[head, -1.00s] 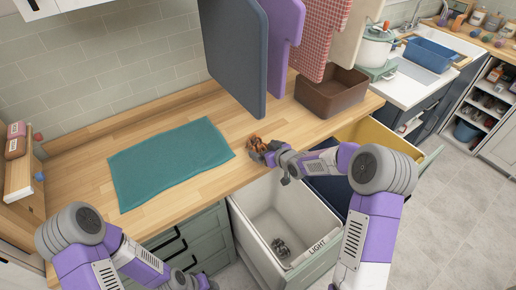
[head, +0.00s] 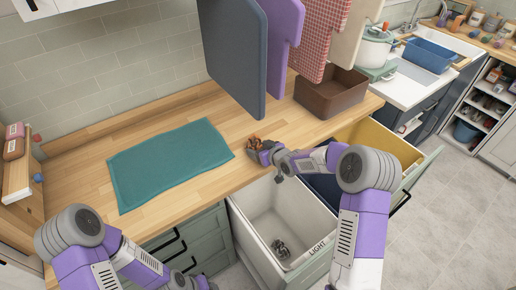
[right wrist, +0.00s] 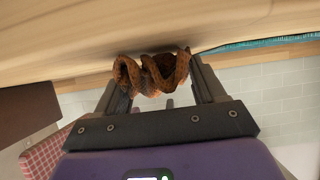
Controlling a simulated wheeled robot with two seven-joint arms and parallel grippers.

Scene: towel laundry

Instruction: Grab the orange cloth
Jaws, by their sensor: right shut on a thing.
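The orange cloth (head: 255,142) is a small crumpled brown-orange bundle on the wooden counter, right of the teal towel. My right gripper (head: 259,147) is at the counter's front part, shut on the cloth. In the right wrist view the folded cloth (right wrist: 152,73) sits bunched between the two fingers of the right gripper (right wrist: 160,85), close against the counter surface. My left gripper (head: 203,284) is low at the bottom edge of the head view, away from the cloth. Its fingers are too cut off to show whether they are open.
A teal towel (head: 168,163) lies flat on the counter (head: 75,205). An open white bin marked LIGHT (head: 265,220) holds a small grey item. A yellow and a dark blue bin stand open beside it. Hanging cloths (head: 236,60) and a brown box (head: 331,93) are behind.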

